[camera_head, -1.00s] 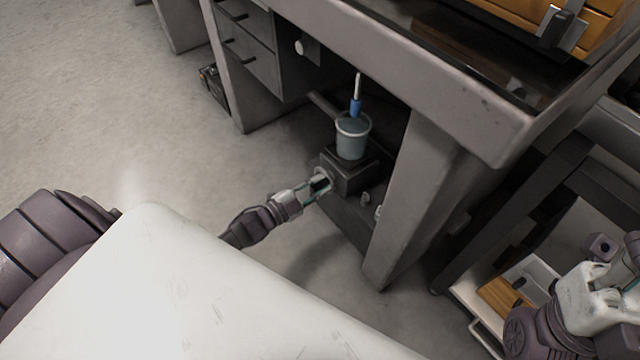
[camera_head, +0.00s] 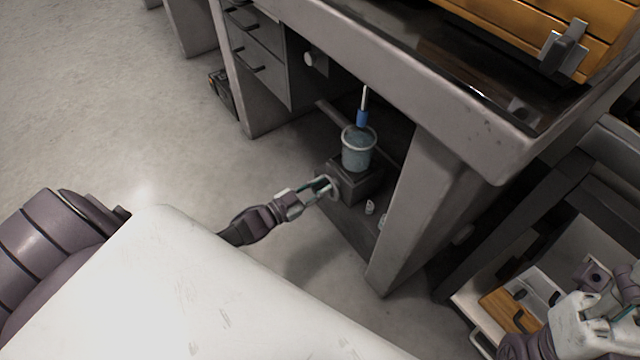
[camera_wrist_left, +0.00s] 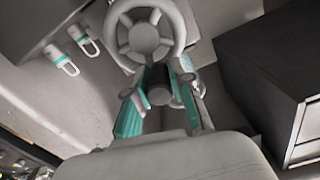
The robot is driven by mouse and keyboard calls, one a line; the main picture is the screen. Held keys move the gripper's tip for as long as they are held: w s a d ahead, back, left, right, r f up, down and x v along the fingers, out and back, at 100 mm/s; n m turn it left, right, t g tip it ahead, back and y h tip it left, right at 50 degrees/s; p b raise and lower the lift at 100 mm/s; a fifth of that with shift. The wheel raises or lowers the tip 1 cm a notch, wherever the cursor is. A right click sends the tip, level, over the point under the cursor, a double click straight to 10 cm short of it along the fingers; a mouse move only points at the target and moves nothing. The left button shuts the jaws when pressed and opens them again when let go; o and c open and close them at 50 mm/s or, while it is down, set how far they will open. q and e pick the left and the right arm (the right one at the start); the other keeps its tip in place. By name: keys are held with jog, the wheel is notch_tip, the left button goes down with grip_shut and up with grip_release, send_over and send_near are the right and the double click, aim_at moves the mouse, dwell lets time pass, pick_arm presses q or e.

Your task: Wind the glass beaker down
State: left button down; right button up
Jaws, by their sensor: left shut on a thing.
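The glass beaker (camera_head: 358,152) stands upright on a dark grey box-like stand (camera_head: 356,186) under the table. A thin rod with a blue part (camera_head: 362,118) reaches down into the beaker's mouth from above. A round spoked handwheel (camera_wrist_left: 146,34) with a dark handle knob (camera_wrist_left: 158,88) fills the upper middle of the left wrist view. My left gripper (camera_head: 328,187) is at the stand's left side, its fingers (camera_wrist_left: 158,98) closed around the knob. My right gripper is not clearly shown; part of my right arm is at the lower right of the head view.
The grey table (camera_head: 440,110) overhangs the stand, with a thick leg (camera_head: 410,205) to its right. Drawers (camera_head: 255,55) are at the left. A lower shelf with a wooden piece (camera_head: 508,310) is at the right. Open floor (camera_head: 120,120) lies to the left.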

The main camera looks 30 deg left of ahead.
pick_arm(q)
jog(key=shift+a, duration=0.1)
jog(key=c, duration=1)
grip_release()
jog(key=v, duration=1.2)
